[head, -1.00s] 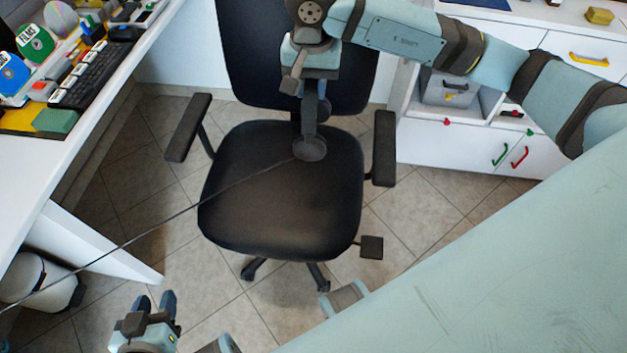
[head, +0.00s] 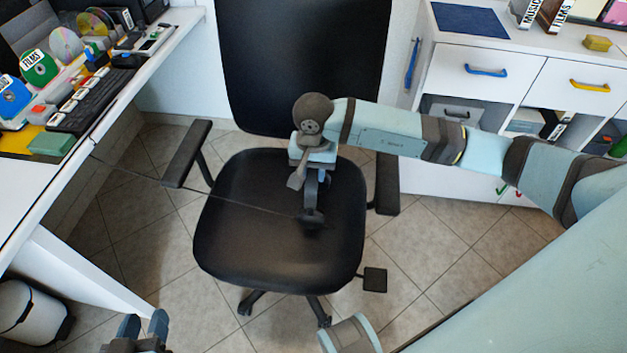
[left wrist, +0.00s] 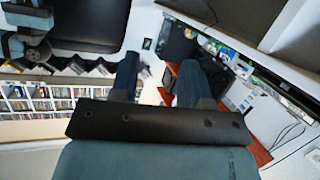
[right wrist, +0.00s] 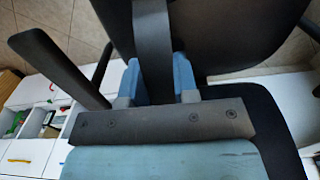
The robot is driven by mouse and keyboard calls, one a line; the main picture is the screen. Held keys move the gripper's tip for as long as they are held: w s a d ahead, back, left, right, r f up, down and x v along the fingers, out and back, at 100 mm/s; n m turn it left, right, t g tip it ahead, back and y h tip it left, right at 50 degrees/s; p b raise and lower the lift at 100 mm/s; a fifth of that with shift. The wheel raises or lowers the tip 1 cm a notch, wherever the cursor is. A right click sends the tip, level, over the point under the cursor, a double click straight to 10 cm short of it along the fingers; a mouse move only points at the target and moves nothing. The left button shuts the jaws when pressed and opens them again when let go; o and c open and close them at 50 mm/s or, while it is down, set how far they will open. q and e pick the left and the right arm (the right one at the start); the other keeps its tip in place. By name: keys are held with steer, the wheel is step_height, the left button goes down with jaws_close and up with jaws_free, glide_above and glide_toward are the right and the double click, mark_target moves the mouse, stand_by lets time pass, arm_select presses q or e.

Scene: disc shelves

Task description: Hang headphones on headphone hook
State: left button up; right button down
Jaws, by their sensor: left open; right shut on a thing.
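My right gripper (head: 315,172) is shut on the dark headphones (head: 312,218), which hang below it over the chair seat. In the right wrist view, the dark headband (right wrist: 152,45) passes between the blue fingers. A thin cable runs from the headphones left to the desk. My left gripper (head: 144,328) is open and empty at the lower left, above the floor; its parted fingers also show in the left wrist view (left wrist: 160,82). A slim blue piece (head: 411,65) is on the wall or cabinet side; I cannot tell if it is the headphone hook.
A black office chair (head: 265,235) with armrests stands below my right arm. A white desk (head: 45,210) with a keyboard (head: 98,100) and discs is at left. A white drawer cabinet (head: 470,55) with coloured handles is at right. Tiled floor shows around the chair.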

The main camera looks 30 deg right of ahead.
step_height(320, 180, down, 3)
steer(key=shift+b, duration=0.3)
steer(key=shift+f, duration=0.45)
steer(key=c, duration=0.9)
jaws_free()
arm_select(q)
steer(key=shift+w+d+r+t+h, duration=0.2)
steer(key=shift+d+r, duration=0.1)
steer(key=shift+r, duration=0.25)
steer(key=shift+w+d+r+t+h, duration=0.1)
steer(key=shift+d+r+t, duration=0.15)
steer(key=shift+r, duration=0.25)
